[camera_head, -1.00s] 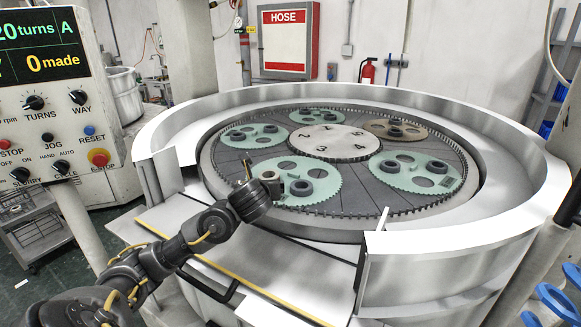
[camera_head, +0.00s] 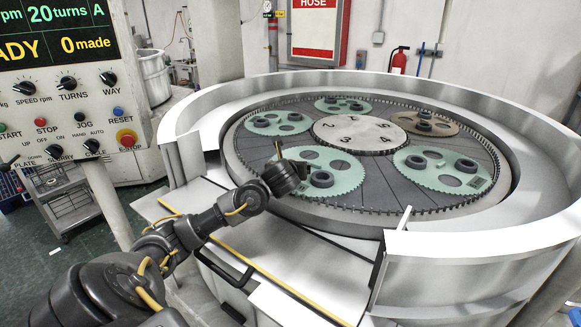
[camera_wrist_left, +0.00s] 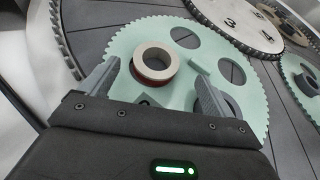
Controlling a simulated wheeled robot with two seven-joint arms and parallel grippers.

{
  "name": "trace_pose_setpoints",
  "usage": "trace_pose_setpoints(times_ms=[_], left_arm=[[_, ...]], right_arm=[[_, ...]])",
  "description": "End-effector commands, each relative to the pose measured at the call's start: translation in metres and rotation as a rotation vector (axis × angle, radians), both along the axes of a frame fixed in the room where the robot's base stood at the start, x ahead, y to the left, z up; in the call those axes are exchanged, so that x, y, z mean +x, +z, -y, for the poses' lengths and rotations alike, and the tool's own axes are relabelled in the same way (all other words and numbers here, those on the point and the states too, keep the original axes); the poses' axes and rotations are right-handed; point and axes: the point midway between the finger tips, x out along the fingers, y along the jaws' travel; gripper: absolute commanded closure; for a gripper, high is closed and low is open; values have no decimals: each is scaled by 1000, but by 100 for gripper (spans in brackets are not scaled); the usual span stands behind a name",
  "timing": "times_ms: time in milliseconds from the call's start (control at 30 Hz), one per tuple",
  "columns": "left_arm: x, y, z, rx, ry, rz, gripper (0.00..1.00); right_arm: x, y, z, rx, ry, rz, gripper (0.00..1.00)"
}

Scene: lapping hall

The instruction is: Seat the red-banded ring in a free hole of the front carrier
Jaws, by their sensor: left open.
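The pale ring with a red band low on its side (camera_wrist_left: 152,66) stands on the mint-green front carrier (camera_wrist_left: 122,46) in the left wrist view. My left gripper (camera_wrist_left: 156,74) is open, with a finger on either side of the ring and gaps visible. I cannot tell whether the ring sits in a hole or on the plate. Two free holes (camera_wrist_left: 185,37) show beyond it. A dark ring (camera_wrist_left: 231,104) is partly hidden behind the right finger. In the head view my left gripper (camera_head: 291,161) is over the left part of the front carrier (camera_head: 345,190) and hides the red-banded ring. My right gripper is out of view.
Other carriers hold dark rings: a green one (camera_head: 469,181) at right, a brown one (camera_head: 443,128) behind. A numbered centre plate (camera_head: 345,127) lies between them. The machine's raised metal rim (camera_head: 480,245) surrounds the plate, with a gap at front left. A control panel (camera_head: 60,110) stands at left.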

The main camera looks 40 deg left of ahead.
Motion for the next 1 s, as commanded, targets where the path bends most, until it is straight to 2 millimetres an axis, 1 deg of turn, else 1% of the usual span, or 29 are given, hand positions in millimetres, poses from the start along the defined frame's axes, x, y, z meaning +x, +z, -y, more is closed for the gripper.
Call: trace_pose_setpoints(times_ms=[200,333,433,633,667,1000], left_arm=[[19,-10,-20,-2,4,-4,11],[30,-17,-28,-2,2,-2,11],[34,-19,-30,0,1,-1,11],[34,-20,-30,0,1,-1,11],[34,-20,-30,0,1,-1,14],[34,-20,-30,0,1,-1,59]], right_arm=[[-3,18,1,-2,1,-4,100],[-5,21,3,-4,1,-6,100],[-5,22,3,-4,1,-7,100],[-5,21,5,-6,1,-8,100],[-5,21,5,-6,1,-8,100],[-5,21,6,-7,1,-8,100]])
